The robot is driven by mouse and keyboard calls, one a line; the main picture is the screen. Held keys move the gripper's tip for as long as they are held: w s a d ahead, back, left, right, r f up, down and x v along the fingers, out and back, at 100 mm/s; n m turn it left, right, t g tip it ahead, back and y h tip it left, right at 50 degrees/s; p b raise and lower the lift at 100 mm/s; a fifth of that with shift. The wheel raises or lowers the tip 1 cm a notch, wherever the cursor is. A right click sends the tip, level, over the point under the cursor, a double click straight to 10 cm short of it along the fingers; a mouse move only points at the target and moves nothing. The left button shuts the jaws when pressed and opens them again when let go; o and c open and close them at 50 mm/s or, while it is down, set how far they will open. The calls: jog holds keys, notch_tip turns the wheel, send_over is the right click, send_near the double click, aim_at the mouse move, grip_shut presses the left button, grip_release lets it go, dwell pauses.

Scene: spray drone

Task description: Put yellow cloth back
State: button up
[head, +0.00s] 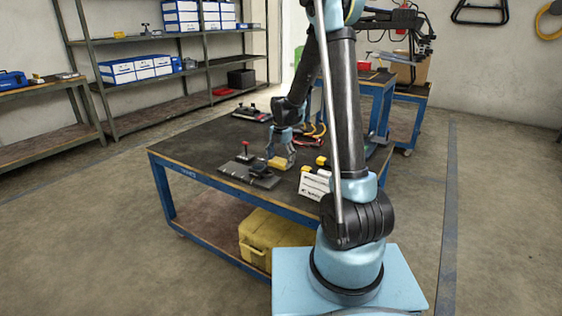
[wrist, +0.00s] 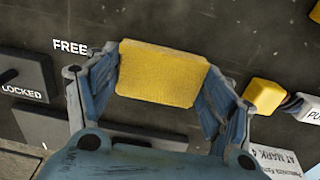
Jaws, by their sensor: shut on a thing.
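The yellow cloth (wrist: 160,74) is a folded, block-like pad between the two fingers of my gripper (wrist: 160,85) in the wrist view. My gripper is shut on it, with a finger against each side. In the head view the yellow cloth (head: 281,162) shows small under my gripper (head: 280,155), low over the dark table top (head: 205,150). I cannot tell whether it touches the table.
A dark plate with a lever marked LOCKED (wrist: 22,88) and FREE lies left of my gripper. A yellow-ended connector (wrist: 265,95) and a white printed card (wrist: 275,160) lie to the right. A yellow case (head: 265,238) stands on the lower shelf.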

aim_at(281, 161)
jog(key=o, duration=1.2)
jog(key=shift+r, duration=0.1)
notch_tip(281, 161, up, 11)
jog(key=s+d+r+m, duration=0.5)
jog(key=s+d+m, duration=0.15)
jog(key=s, duration=0.35)
jog(key=s+d+f+m, duration=0.2)
jog(key=s+d+m, duration=0.1)
jog(key=s+m, duration=0.4)
jog(key=s+d+f+m+t, duration=0.1)
jog(key=s+d+f+m, duration=0.2)
jog(key=s+m, duration=0.5)
jog(key=s+d+f+m+t, duration=0.1)
jog(key=s+d+f+m, duration=0.1)
jog(key=s+m, duration=0.5)
jog(key=s+d, duration=0.1)
jog(key=s, duration=0.3)
jog(key=shift+s+d+f+m, duration=0.2)
jog(key=shift+d+f+m, duration=0.15)
jog(key=shift+f, duration=0.05)
